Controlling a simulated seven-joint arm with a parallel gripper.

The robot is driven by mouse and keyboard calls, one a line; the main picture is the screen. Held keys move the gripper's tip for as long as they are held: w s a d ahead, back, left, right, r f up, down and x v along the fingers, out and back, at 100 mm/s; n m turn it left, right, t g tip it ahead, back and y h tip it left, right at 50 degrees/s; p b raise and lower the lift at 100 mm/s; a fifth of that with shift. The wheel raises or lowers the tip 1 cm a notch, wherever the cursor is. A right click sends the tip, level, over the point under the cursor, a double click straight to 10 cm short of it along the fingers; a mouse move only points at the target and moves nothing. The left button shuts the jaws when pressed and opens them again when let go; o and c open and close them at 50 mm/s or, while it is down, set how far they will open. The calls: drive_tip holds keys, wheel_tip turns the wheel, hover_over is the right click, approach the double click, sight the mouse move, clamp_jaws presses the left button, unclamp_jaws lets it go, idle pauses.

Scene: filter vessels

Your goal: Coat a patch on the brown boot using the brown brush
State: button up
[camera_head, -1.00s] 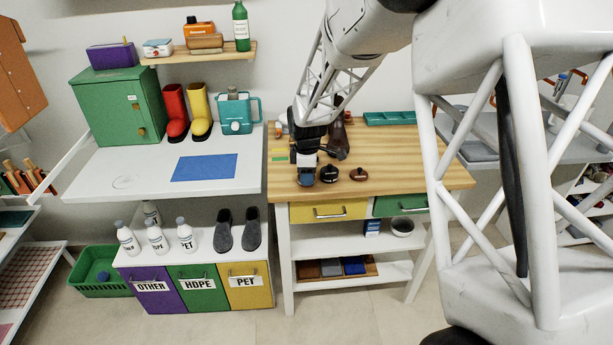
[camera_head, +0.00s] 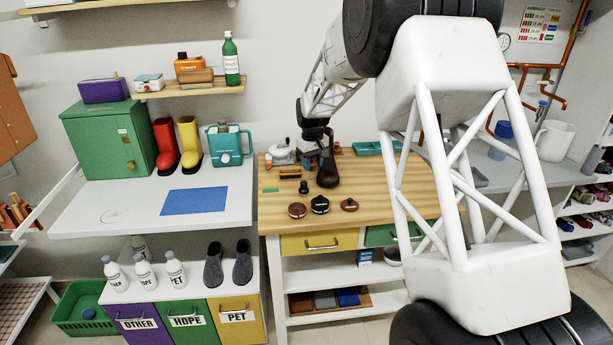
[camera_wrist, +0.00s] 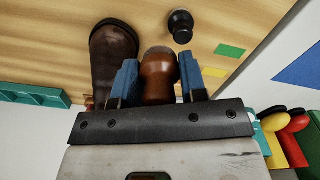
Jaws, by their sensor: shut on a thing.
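The brown boot (camera_head: 327,174) stands on the wooden bench top; it is dark brown and also fills the left of the wrist view (camera_wrist: 112,62). My gripper (camera_head: 312,160) is beside the boot in the head view. In the wrist view my gripper (camera_wrist: 158,76) has its blue fingers shut on the brown brush (camera_wrist: 158,82), a reddish-brown rounded piece with a paler end. The brush is close beside the boot; I cannot tell whether they touch. Its bristles are hidden.
A brown tin (camera_head: 298,210), a black tin (camera_head: 320,204) and another brown tin (camera_head: 349,204) lie near the bench's front. A small black-knobbed object (camera_head: 303,187) stands behind them; it also shows in the wrist view (camera_wrist: 180,24). A teal tray (camera_head: 368,148) is at the back.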

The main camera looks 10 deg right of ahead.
drive_tip(key=w+d+r+m, duration=0.2)
drive_tip(key=w+d+m, duration=0.2)
drive_tip(key=w+m, duration=0.1)
drive_tip(key=shift+w+r, duration=0.15)
drive_tip(key=shift+w, duration=0.35)
